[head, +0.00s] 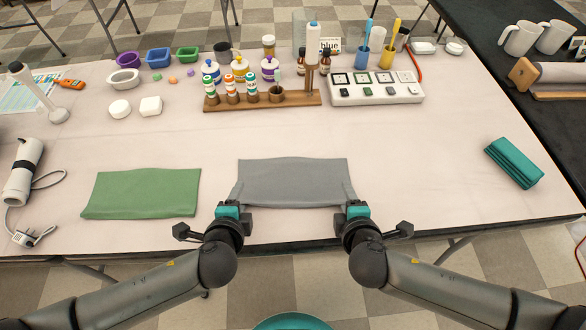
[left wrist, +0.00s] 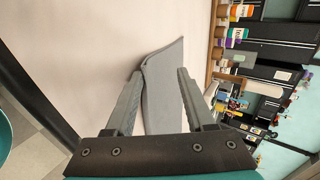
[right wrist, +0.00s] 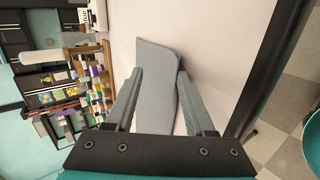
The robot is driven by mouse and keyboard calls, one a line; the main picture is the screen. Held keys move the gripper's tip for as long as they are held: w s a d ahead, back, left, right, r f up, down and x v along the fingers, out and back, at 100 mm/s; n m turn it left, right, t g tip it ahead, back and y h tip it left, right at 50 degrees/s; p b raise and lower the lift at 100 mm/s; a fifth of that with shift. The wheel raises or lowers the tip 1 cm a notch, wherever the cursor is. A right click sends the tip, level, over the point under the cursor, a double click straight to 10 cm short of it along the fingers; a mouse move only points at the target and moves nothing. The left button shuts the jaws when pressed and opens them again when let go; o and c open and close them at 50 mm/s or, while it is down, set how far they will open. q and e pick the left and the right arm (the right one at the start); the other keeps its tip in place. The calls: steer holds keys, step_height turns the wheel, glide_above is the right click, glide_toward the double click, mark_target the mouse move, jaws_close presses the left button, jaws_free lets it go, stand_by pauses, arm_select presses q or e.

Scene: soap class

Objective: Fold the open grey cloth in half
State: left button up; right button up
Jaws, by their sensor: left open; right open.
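The grey cloth (head: 292,181) lies flat on the table near its front edge, in the middle of the head view. My left gripper (head: 232,208) is open at the cloth's near left corner, and my right gripper (head: 354,206) is open at its near right corner. In the left wrist view the cloth (left wrist: 163,88) reaches between the spread fingers. In the right wrist view the cloth (right wrist: 156,85) also shows between the spread fingers. I cannot tell whether any finger touches it.
A wooden rack (head: 262,101) with small bottles and a white tray (head: 376,93) stand behind. The table between them and the grey cloth is clear.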

arm_select(q)
steer(key=s+r, duration=0.6)
steer(key=r, duration=0.3)
arm_select(e)
steer(key=s+r, duration=0.6)
steer(key=r, duration=0.3)
